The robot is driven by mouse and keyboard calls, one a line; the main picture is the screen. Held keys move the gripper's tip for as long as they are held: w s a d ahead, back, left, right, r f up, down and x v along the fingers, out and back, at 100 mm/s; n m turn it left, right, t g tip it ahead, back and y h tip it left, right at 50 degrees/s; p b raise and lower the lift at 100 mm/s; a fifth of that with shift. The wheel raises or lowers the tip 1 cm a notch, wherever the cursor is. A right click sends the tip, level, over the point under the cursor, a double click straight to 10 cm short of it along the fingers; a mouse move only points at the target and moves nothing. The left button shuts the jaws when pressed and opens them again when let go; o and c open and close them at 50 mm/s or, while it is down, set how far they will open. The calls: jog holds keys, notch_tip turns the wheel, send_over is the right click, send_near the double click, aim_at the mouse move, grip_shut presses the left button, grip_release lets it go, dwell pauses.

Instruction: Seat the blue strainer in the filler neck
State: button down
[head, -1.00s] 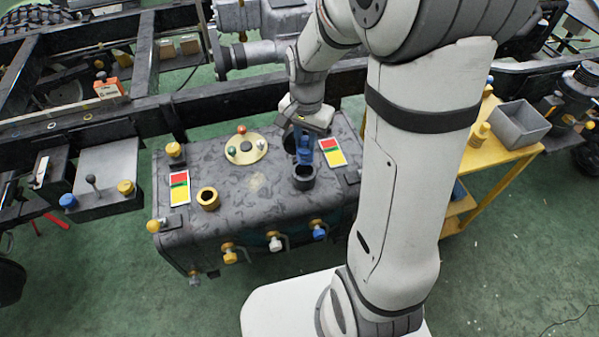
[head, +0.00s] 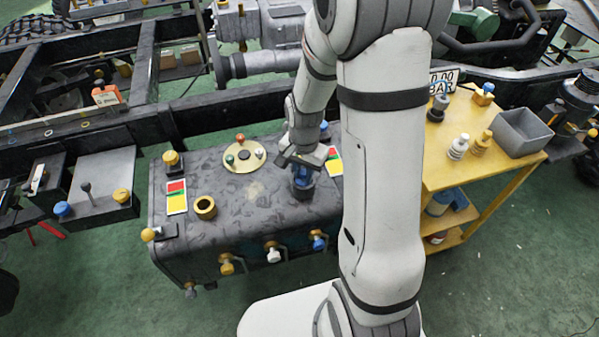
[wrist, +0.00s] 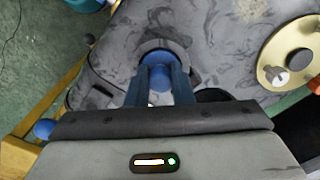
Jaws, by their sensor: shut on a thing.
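My gripper (head: 303,166) is shut on the blue strainer (head: 302,178) and points down over the tank top. The strainer is directly above the dark round filler neck (head: 304,194), and its lower end appears to be within the neck's opening. In the wrist view, the strainer (wrist: 160,77) shows between the two fingers, with the grey rim of the neck (wrist: 176,46) behind it. The fingers hide much of the strainer, so I cannot tell how deep it sits.
The grey tank (head: 235,222) also bears a yellow-ringed neck (head: 204,207) and a round cream plate with knobs (head: 244,156). A yellow cart (head: 440,172) with a grey bin (head: 521,133) stands to the right.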

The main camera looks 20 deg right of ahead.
aim_at(304, 172)
jog(key=shift+f, duration=0.15)
jog(key=c, duration=1.5)
grip_release()
jog(key=shift+c, duration=0.2)
notch_tip(304, 172, up, 12)
jog(key=p, duration=0.2)
jog(key=s+r+n+t, duration=0.1)
jog(key=s+r+n, duration=0.3)
jog(key=s, duration=0.2)
jog(key=s+a+r+n+t, duration=0.1)
jog(key=s+r+n, duration=0.3)
jog(key=s, duration=0.3)
jog(key=shift+s+a+n, duration=0.15)
jog(key=shift+s+n, duration=0.15)
jog(key=shift+n, duration=0.2)
jog(key=shift+r, duration=0.1)
